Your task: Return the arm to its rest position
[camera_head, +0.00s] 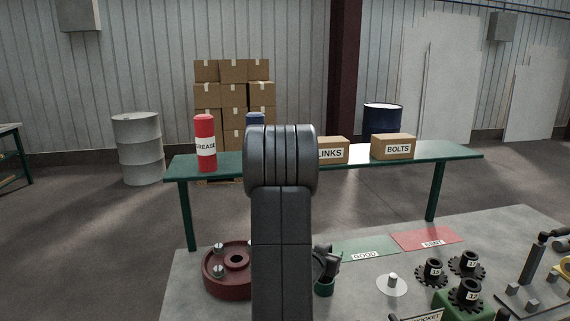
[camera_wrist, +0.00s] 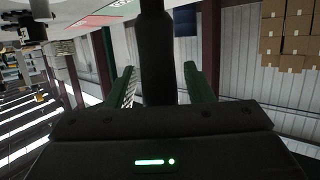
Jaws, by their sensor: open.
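My arm (camera_head: 281,245) rises upright in the middle of the head view, its thick rounded joint at the top. It hides part of the workbench and the green table behind. My gripper (camera_wrist: 162,82) shows in the wrist view, its two green fingers spread apart. A dark bar (camera_wrist: 156,50) shows between the fingers; I cannot tell what it is, and no contact with the fingers shows. I cannot make out the gripper for certain in the head view.
The grey workbench (camera_head: 200,308) holds a red round housing (camera_head: 222,283), a dark part (camera_head: 327,262) beside my arm, green GOOD (camera_head: 363,249) and red mats (camera_head: 428,239), and several black gears (camera_head: 433,272). Behind, the green table (camera_head: 455,153) carries a grease cylinder (camera_head: 205,143) and a BOLTS box (camera_head: 393,147).

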